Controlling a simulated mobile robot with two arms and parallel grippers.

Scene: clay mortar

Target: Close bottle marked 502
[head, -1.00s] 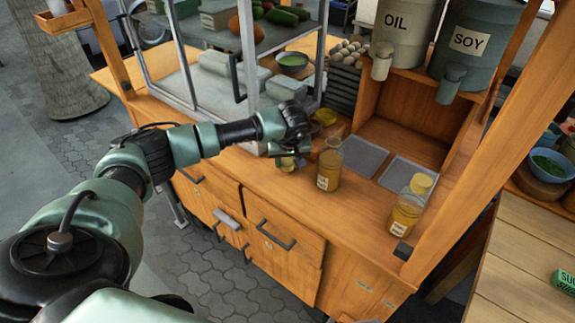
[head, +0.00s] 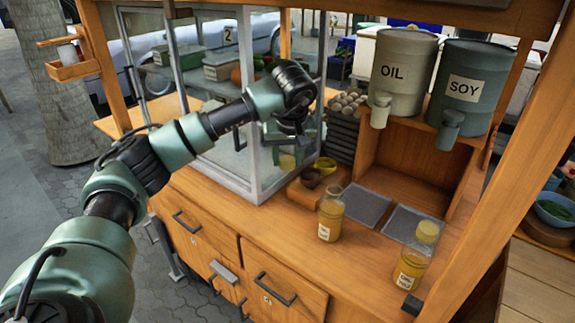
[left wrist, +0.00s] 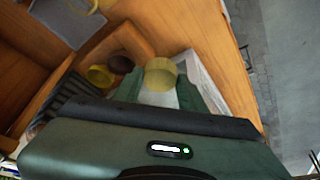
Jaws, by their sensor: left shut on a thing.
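My left gripper (head: 288,142) is shut on a yellow cap (head: 287,162) and holds it above the counter, by the glass case. In the left wrist view the cap (left wrist: 160,74) sits between the fingers. An open bottle (head: 331,213) of yellow-brown liquid stands upright on the counter, to the right of and below the gripper, apart from it. A second bottle (head: 415,257) with a yellow cap on stands farther right near the front edge. Both bottles have pale labels too small to read. My right gripper is not in view.
The glass case (head: 255,165) stands close to my left gripper. Small bowls (head: 318,172) and a stack of egg trays (head: 343,128) are behind the open bottle. Dark flat panels (head: 362,205) lie in the counter. OIL (head: 404,72) and SOY (head: 465,90) containers are above.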

